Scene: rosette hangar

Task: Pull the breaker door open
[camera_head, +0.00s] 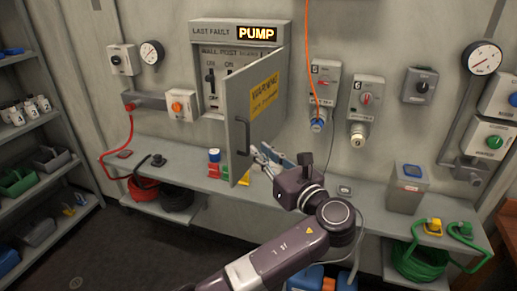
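The breaker door (262,128) is a grey panel with a yellow warning label. It stands ajar, swung out from its right side, and switches (211,82) show in the box to its left. A dark bar handle (243,136) is upright near the door's left edge. My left gripper (262,152) is just right of the handle's lower end, in front of the door's lower part. Its fingers look parted, with nothing seen between them. I cannot tell whether it touches the door. My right gripper is not in view.
A grey bench (300,187) runs under the wall, with small coloured blocks (215,170) below the door and a grey box (408,186) at right. An orange cord (310,50) hangs right of the door. Shelves (30,135) stand at left. The floor at lower left is clear.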

